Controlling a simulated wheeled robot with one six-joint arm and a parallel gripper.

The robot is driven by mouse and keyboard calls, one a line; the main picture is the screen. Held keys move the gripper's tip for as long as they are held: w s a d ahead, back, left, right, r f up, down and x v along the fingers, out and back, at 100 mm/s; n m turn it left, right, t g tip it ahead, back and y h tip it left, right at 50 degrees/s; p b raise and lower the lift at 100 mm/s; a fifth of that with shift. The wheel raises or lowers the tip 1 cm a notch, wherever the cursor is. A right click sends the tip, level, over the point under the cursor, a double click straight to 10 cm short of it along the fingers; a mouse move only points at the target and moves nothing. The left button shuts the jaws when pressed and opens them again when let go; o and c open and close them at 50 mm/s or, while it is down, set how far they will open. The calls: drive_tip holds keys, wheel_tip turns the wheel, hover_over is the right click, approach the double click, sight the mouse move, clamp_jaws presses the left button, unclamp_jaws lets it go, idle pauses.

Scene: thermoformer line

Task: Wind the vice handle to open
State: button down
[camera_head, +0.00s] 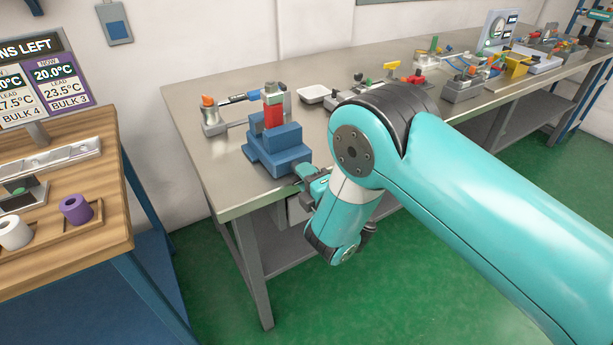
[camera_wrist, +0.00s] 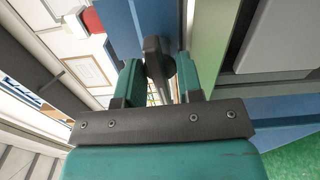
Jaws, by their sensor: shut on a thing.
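The blue vice (camera_head: 282,157) stands at the near left corner of the grey bench. A red piece (camera_head: 273,115) stands upright at its jaws; whether it is clamped I cannot tell. My gripper (camera_head: 308,177) is at the vice's front, by the bench edge. In the wrist view my gripper's teal fingers (camera_wrist: 158,78) are on both sides of the dark vice handle (camera_wrist: 154,50) and shut on it. The blue vice body (camera_wrist: 118,28) lies just beyond. In the head view the handle is mostly hidden by my gripper and arm.
The metal bench (camera_head: 215,165) carries an orange-topped fixture (camera_head: 209,112) behind the vice, a white tray (camera_head: 313,94) and several fixtures to the right. A wooden table (camera_head: 108,240) with purple and white rolls stands at left. Green floor is clear below.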

drive_tip(key=shift+n+p, duration=0.5)
drive_tip(key=shift+n, duration=0.9)
drive_tip(key=shift+r, duration=0.1)
drive_tip(key=shift+n+p, duration=0.5)
drive_tip(key=shift+n, duration=0.3)
drive_tip(key=c, duration=0.7)
unclamp_jaws()
